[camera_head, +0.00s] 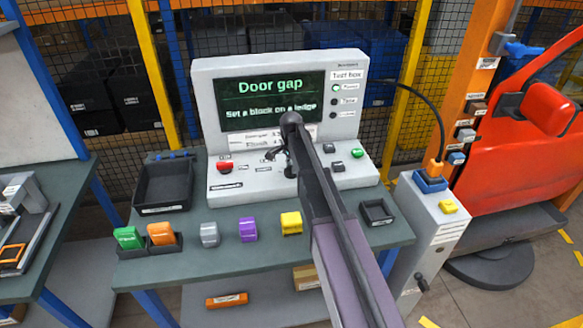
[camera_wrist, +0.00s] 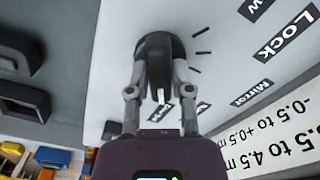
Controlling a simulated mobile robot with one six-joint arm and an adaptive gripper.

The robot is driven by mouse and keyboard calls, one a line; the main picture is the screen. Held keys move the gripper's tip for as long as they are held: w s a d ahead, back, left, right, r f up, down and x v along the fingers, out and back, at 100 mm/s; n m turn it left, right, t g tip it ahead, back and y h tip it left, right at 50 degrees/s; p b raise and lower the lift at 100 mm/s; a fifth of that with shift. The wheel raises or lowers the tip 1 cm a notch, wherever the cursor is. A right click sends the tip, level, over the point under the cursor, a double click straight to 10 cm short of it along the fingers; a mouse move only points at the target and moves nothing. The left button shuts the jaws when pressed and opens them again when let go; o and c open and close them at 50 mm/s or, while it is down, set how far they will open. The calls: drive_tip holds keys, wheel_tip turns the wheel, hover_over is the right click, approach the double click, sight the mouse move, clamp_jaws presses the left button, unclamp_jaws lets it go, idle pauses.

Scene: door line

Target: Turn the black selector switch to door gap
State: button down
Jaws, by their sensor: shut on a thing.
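The grey test box (camera_head: 345,180) stands on the green-topped bench. Its screen (camera_head: 270,97) reads "Door gap" and "Set a block on a ledge". The black selector switch (camera_wrist: 158,48) shows in the wrist view on the pale panel, with tick marks around it. Its white pointer line faces down in that picture, towards small labels partly hidden by my fingers. My gripper (camera_wrist: 160,80) has one finger on each side of the knob and is shut on it. In the head view my gripper (camera_head: 284,156) is at the panel, and the knob is mostly hidden by it.
A red button (camera_head: 224,167) and a green button (camera_head: 357,153) sit on the panel. Green, orange, grey, purple and yellow blocks (camera_head: 291,222) line the bench front. A black tray (camera_head: 163,187) is left, a smaller one (camera_head: 377,212) right. A red car door (camera_head: 520,130) stands at right.

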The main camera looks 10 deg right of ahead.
drive_tip(key=c, duration=0.5)
unclamp_jaws()
drive_tip(key=shift+n, duration=0.4)
